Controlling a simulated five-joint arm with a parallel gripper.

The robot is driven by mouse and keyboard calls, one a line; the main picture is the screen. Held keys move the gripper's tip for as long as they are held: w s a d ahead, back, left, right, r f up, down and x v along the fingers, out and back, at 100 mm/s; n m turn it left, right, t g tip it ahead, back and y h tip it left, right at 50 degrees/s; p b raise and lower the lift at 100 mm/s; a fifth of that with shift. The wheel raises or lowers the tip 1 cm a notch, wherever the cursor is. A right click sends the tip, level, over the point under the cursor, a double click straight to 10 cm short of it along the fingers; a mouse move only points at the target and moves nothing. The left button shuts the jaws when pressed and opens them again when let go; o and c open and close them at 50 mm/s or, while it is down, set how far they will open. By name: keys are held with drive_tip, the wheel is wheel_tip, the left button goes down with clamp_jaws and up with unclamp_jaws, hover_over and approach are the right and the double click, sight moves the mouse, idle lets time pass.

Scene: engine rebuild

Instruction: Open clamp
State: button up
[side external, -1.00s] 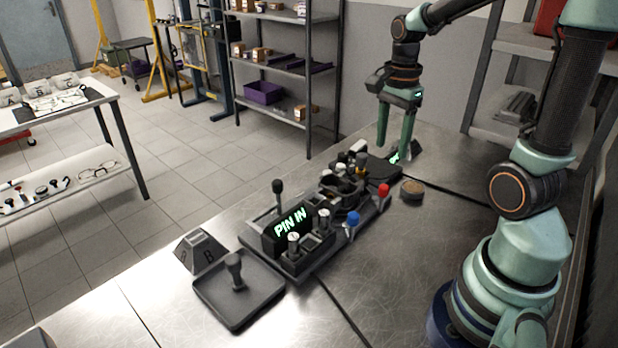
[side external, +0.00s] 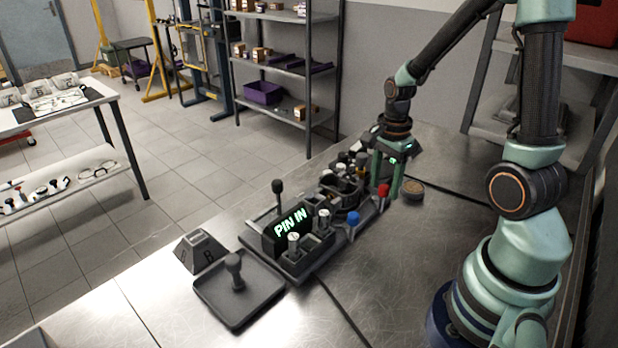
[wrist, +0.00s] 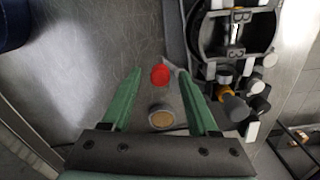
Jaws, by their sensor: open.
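The fixture (side external: 322,258) on the bench has a lever with a red knob (side external: 383,190) and a lever with a blue knob (side external: 352,218) along its right side. I cannot tell which part is the clamp. My gripper (side external: 384,178) is open, pointing down at the fixture's far end by the red knob. In the wrist view the red knob (wrist: 160,75) shows between the two green fingertips, with a gap on each side. Height between fingers and knob is hard to tell.
A lit display reads "PIN IN" (side external: 291,223). A round tan-topped piece (side external: 413,187) lies right of the gripper. A black tray (side external: 240,300) with an upright knobbed part and a dark block (side external: 200,250) are at the near end. The bench right of the fixture is mostly clear.

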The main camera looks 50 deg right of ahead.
clamp_jaws()
drive_tip(key=shift+s+d, duration=0.1)
drive_tip(key=shift+d+n, duration=0.9)
drive_tip(key=shift+n, duration=1.75)
drive_tip(key=shift+d+n, duration=0.85)
drive_tip(key=shift+n, duration=1.85)
drive_tip(key=shift+d+n, duration=0.9)
drive_tip(key=shift+n, duration=1.75)
unclamp_jaws()
